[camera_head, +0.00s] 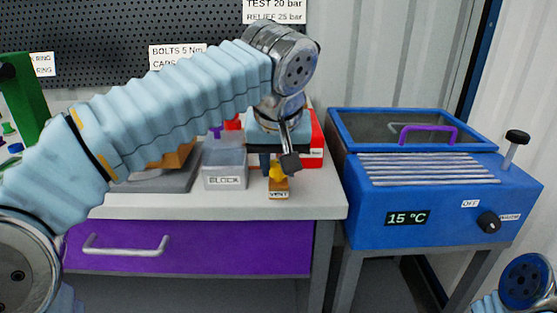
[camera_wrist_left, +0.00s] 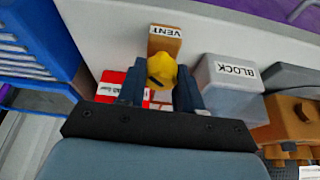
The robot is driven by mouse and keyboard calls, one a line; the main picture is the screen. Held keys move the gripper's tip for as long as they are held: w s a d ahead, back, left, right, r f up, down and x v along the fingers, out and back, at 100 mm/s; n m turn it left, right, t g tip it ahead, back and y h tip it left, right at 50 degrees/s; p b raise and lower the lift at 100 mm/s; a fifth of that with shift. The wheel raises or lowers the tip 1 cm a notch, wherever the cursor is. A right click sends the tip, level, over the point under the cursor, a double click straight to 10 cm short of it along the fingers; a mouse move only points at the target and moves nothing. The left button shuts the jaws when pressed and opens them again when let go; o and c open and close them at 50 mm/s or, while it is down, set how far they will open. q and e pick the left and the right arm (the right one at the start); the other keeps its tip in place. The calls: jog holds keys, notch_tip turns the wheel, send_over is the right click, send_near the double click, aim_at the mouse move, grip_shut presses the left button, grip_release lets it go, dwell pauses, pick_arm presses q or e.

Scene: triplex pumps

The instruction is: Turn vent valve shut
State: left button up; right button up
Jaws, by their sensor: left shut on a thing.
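The vent valve has a yellow knob (camera_head: 278,172) on a small brown block (camera_head: 279,186) labelled VENT, near the front edge of the bench. In the left wrist view the yellow knob (camera_wrist_left: 161,68) sits between the two dark fingers of my left gripper (camera_wrist_left: 158,88), which is shut on it. The brown VENT block (camera_wrist_left: 164,42) shows just beyond the knob. In the head view my left gripper (camera_head: 275,163) comes down over the knob from above and partly hides it. My right gripper is out of view; only part of my right arm shows at the lower right.
A grey box labelled BLOCK (camera_head: 225,167) stands close left of the valve. A red, white and black case (camera_head: 317,140) is behind it. A blue machine (camera_head: 440,215) reading 15 °C stands right of the bench, past a gap. A purple drawer (camera_head: 190,248) is below.

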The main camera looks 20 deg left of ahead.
pick_arm(q)
jog(key=m+h+p, duration=0.1)
jog(key=m+h, duration=0.1)
jog(key=m, duration=0.3)
jog(key=shift+r+p, duration=0.1)
jog(key=shift+p, duration=0.2)
jog(key=shift+m+h+p, duration=0.4)
jog(key=shift+m+h, duration=0.3)
jog(key=shift+m, duration=1)
jog(key=shift+g, duration=0.3)
jog(key=o, duration=1)
jog(key=v, duration=1.3)
jog(key=shift+s+a+r, duration=0.15)
jog(key=shift+s+r, duration=0.05)
